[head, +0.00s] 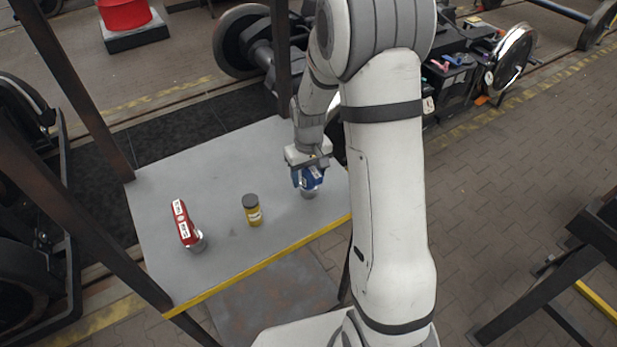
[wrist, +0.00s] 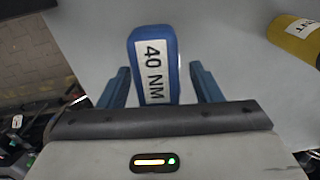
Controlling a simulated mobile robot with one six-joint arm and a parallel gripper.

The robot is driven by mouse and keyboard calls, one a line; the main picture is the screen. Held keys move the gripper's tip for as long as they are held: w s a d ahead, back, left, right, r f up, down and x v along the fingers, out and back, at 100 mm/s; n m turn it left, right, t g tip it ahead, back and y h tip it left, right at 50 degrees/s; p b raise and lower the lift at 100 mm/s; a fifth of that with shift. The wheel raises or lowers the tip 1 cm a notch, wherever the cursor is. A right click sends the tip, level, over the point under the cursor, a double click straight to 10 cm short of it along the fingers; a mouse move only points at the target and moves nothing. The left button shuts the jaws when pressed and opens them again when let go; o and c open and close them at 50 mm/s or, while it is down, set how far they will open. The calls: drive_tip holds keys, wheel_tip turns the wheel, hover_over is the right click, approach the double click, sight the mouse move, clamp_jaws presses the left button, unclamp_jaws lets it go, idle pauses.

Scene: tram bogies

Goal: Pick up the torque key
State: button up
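A blue torque key (wrist: 153,62) with a white "40 NM" label is in the middle of the wrist view. It also shows in the head view (head: 314,181), with a grey round part beneath it near the table's right edge. My gripper (wrist: 160,82) is open, with one blue finger on each side of the blue key and visible gaps, wider on the right. In the head view my gripper (head: 307,172) reaches down over the key and partly hides it.

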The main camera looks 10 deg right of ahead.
clamp_jaws()
idle(0.4)
drive_tip(key=shift+r, duration=0.1)
